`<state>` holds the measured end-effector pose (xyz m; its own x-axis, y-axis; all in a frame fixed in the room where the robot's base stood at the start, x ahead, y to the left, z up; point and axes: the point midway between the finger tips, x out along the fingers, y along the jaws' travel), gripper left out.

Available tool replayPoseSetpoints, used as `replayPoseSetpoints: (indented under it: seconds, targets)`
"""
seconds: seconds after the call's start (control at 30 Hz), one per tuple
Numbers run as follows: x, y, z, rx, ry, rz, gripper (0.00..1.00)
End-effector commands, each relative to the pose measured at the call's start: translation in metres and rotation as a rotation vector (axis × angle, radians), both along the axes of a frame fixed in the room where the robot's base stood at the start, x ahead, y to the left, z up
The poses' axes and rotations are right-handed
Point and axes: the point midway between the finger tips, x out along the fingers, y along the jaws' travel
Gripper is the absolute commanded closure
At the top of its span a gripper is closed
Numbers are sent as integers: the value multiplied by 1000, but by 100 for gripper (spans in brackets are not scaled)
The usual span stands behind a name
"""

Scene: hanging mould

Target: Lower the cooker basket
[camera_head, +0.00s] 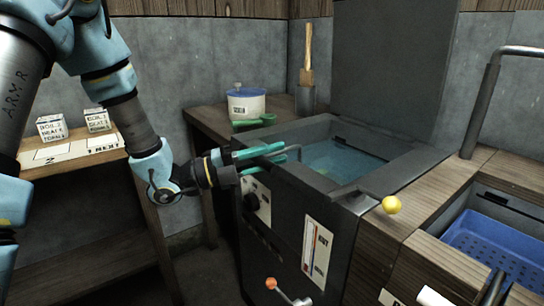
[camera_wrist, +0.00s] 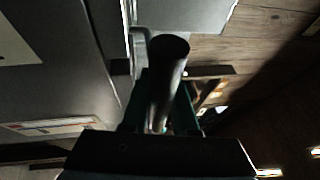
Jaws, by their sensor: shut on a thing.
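The cooker (camera_head: 342,190) is a dark box with an open top and blue water (camera_head: 340,158) in it. My gripper (camera_head: 277,155) has teal fingers and is at the cooker's left rim. In the wrist view my gripper (camera_wrist: 162,110) is shut on a dark round handle (camera_wrist: 167,60), which stands between its fingers. A thin grey rod (camera_head: 292,149) shows just beyond the fingertips. The basket itself is hard to make out; a small greenish patch (camera_head: 322,172) shows in the water.
A lever with an orange knob (camera_head: 271,283) is low in front. A blue basket (camera_head: 490,250) sits in the sink at right. A white pot (camera_head: 246,104) stands behind, left of the raised dark lid (camera_head: 392,62).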

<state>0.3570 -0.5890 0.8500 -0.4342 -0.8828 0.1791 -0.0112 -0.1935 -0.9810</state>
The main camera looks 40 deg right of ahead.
Motion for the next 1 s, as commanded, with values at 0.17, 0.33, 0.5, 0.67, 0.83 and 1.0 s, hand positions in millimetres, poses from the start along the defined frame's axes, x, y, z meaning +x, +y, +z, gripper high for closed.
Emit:
replayPoseSetpoints:
  seconds: [0.17,0.33,0.5,0.67,0.83,1.0]
  targets:
    - [1,0,2,-1,0,1,71]
    - [0,0,2,-1,0,1,51]
    - [0,0,1,-1,0,0,43]
    - [0,0,1,-1,0,0,43]
    - [7,11,-4,-1,-1,4,43]
    - [21,39,-12,0,-1,6,43]
